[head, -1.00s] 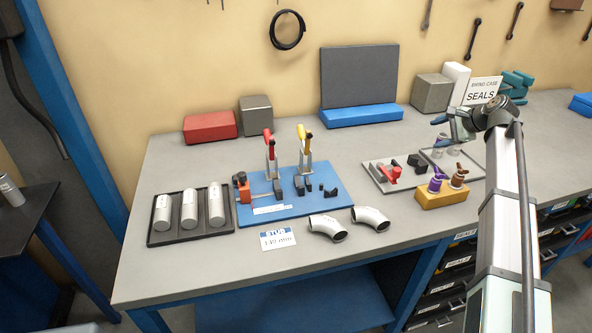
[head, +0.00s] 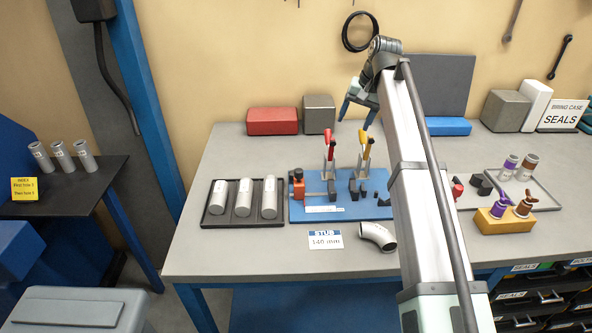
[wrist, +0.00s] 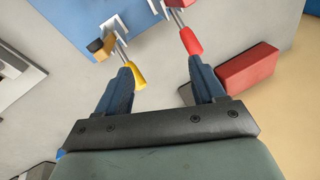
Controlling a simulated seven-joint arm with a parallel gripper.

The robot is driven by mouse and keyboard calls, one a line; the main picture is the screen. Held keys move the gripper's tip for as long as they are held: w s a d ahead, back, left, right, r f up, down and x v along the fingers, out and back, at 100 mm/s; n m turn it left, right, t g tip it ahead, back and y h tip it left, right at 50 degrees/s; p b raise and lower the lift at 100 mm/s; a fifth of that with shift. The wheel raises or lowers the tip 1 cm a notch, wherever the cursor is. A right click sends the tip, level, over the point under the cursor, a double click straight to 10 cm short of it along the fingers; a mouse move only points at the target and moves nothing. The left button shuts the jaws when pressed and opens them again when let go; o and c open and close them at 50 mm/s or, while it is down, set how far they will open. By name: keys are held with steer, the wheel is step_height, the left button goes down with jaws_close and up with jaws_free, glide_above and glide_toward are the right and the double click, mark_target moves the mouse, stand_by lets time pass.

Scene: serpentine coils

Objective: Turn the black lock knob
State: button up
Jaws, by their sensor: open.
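A small black knob (head: 298,173) sits on top of an orange block (head: 298,189) at the left end of the blue fixture plate (head: 345,210). A red-handled clamp (head: 329,145) and a yellow-handled clamp (head: 365,145) stand upright on the plate, right of the knob. My gripper (head: 358,114) is above and behind these clamps, well apart from the knob. In the wrist view my gripper (wrist: 160,68) is open and empty, with the yellow handle (wrist: 138,76) and the red handle (wrist: 191,41) showing near its fingers. I cannot make out the knob in the wrist view.
A tray (head: 209,220) of silver cylinders lies left of the plate. A red box (head: 272,121) and a grey block (head: 318,114) stand behind. A steel elbow (head: 377,236) and a STUB 140 mm card (head: 325,239) lie in front. My arm hides part of the bench.

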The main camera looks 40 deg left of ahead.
steer(key=s+a+f+n+h, duration=0.1)
steer(key=s+a+n+h, duration=0.15)
steer(key=s+a, duration=0.35)
steer(key=s+a+n+h, duration=0.1)
steer(key=s+a+n, duration=0.25)
steer(key=s, duration=0.55)
steer(key=f, duration=1.4)
steer(key=shift+w+d, duration=0.15)
steer(key=shift+w, duration=0.05)
steer(key=c, duration=1.1)
